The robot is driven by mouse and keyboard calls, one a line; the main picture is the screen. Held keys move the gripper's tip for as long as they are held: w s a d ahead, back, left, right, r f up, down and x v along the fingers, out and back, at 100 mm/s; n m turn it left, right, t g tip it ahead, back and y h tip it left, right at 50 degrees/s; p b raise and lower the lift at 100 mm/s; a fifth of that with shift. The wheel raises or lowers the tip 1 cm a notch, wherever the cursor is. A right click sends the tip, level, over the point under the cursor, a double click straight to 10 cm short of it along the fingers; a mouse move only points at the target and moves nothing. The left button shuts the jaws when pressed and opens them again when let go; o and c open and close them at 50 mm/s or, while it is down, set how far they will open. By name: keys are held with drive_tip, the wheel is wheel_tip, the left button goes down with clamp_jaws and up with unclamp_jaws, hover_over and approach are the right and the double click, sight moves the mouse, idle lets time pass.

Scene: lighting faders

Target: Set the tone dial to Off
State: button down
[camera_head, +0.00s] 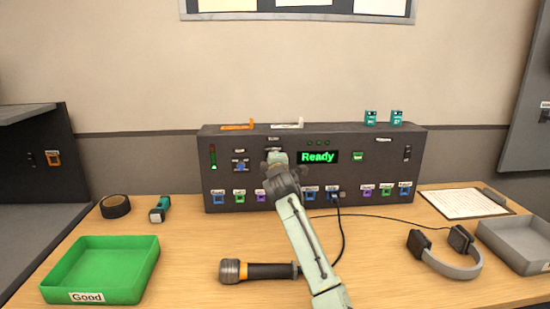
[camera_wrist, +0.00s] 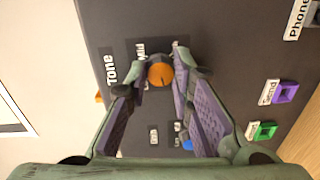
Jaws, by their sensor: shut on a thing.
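The tone dial (camera_wrist: 160,72) is a round orange knob on the dark panel in the wrist view. A "Tone" label (camera_wrist: 111,67) is left of it and a "Mid" label (camera_wrist: 141,50) is close to it; other small labels around it are partly covered by the fingers. My gripper (camera_wrist: 160,78) is shut on the dial, one fingertip on each side. The dial's exact pointer setting is too small to read surely. In the head view my gripper (camera_head: 276,160) is at the front of the console (camera_head: 375,175) and hides the dial.
The console shows a green "Ready" display (camera_head: 318,157) and a row of coloured ports. A green tray (camera_head: 100,270) is at left; headphones (camera_head: 446,252), a clipboard (camera_head: 465,203) and a grey tray (camera_head: 520,240) are at right.

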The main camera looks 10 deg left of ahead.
drive_tip(key=n+p, duration=0.1)
drive_tip(key=n, duration=0.5)
idle(0.6)
drive_tip(key=c, duration=1.4)
unclamp_jaws()
drive_tip(key=f+v, duration=0.1)
drive_tip(key=v, duration=1.1)
drive_tip(key=shift+a+r, duration=0.25)
drive_tip(key=shift+r, duration=0.1)
drive_tip(key=shift+s, duration=0.1)
